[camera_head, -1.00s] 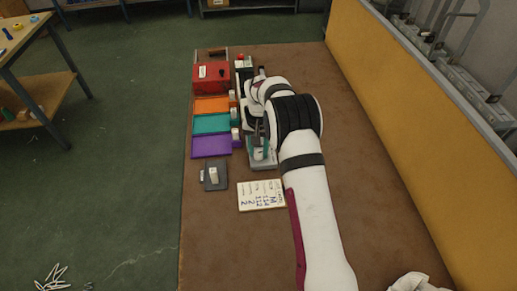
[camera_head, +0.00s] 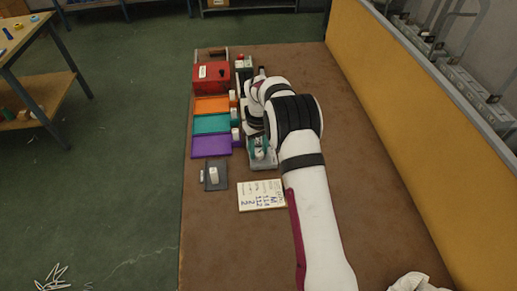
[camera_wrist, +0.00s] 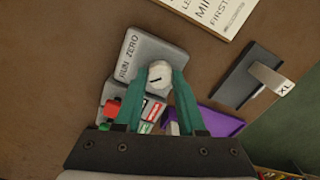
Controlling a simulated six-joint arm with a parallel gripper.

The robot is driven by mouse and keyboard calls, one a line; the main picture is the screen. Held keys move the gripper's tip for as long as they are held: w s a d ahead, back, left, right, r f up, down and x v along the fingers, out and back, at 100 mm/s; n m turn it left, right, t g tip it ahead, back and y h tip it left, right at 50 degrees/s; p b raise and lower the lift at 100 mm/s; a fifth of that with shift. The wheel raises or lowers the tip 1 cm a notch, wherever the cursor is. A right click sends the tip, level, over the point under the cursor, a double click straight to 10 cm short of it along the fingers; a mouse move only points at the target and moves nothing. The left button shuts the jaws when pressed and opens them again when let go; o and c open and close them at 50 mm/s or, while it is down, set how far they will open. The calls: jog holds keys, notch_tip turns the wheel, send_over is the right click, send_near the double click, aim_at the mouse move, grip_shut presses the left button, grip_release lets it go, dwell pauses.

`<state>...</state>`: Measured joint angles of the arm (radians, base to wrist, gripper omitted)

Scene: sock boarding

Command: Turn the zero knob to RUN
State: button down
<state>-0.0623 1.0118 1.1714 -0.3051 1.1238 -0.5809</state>
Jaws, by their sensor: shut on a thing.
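The zero knob (camera_wrist: 159,75) is a pale round knob with a dark pointer line, on a grey panel (camera_wrist: 140,45) lettered "RUN ZERO" in the wrist view. My gripper (camera_wrist: 162,78) has teal fingers shut on the knob, one on each side. The pointer line lies slanted across the picture; which word it points at I cannot tell for certain. In the head view the grey panel (camera_head: 265,164) is partly hidden under my arm, with the teal fingers (camera_head: 259,147) above it.
Beside the panel lie a purple tray (camera_head: 211,146), a teal tray (camera_head: 211,124), an orange tray (camera_head: 211,104) and a red box (camera_head: 211,77). A dark block with a pale tag (camera_head: 215,176) and a written card (camera_head: 262,195) lie nearer.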

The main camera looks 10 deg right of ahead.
aim_at(259, 152)
jog(key=shift+w+r, duration=0.1)
dwell(0.4)
jog(key=c, duration=0.5)
grip_release()
notch_tip(259, 152, up, 16)
